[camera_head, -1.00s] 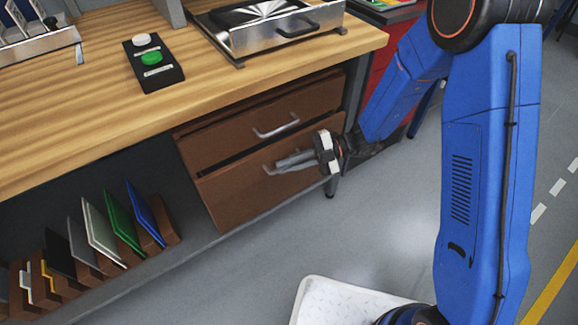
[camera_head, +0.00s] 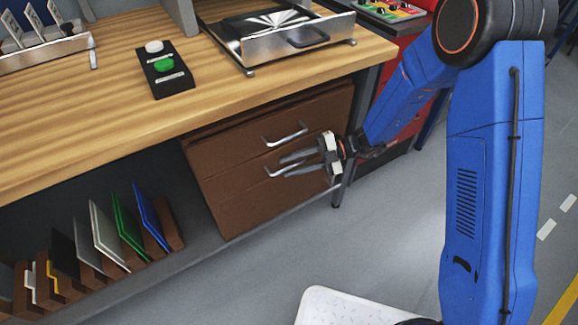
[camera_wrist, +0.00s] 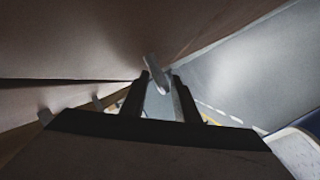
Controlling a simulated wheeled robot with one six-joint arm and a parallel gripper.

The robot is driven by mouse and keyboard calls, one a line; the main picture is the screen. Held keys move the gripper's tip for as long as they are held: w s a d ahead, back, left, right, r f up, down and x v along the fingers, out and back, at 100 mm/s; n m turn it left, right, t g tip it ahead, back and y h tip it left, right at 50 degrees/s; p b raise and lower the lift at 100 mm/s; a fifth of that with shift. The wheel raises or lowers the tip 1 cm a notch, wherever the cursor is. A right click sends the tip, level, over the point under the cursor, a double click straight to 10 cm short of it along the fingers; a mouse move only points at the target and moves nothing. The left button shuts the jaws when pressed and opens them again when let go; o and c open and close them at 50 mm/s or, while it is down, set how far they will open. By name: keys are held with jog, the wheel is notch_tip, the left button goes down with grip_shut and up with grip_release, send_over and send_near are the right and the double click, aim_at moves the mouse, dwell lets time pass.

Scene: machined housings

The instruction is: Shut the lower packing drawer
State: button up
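The lower packing drawer (camera_head: 240,205) is the lower brown front under the bench's right end. In the head view its front looks flush, or nearly so, with the upper drawer (camera_head: 225,152). My gripper (camera_head: 284,166) is in front of it, coming from the right. Its two fingers are apart and point left, near the lower drawer's handle (camera_head: 271,173), which they partly hide. In the wrist view the fingers (camera_wrist: 163,82) stand apart with a pale metal handle piece (camera_wrist: 155,70) just beyond and between their tips. I cannot tell whether they touch it.
The upper drawer's handle (camera_head: 286,134) is just above my gripper. A bench leg (camera_head: 338,192) stands at the drawers' right, before a red cabinet (camera_head: 405,100). A shelf of upright coloured panels (camera_head: 128,222) is at left. The floor in front (camera_head: 290,250) is clear.

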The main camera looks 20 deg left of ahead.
jog(key=v, duration=1.6)
jog(key=shift+w+d, duration=0.15)
jog(key=s+d+r+m+t+h, duration=0.4)
jog(key=s+d+r+m, duration=0.2)
jog(key=d+m, duration=0.5)
jog(key=s+d+r+m+t+h, duration=0.4)
jog(key=s+d+r+m+h, duration=0.1)
jog(key=s+d+m, duration=0.5)
jog(key=s+d+r+m+t+h, duration=0.4)
jog(key=s+d+r+m, duration=0.2)
jog(key=d+m, duration=0.6)
jog(key=shift+s+r+m, duration=0.3)
jog(key=shift+s+m, duration=1)
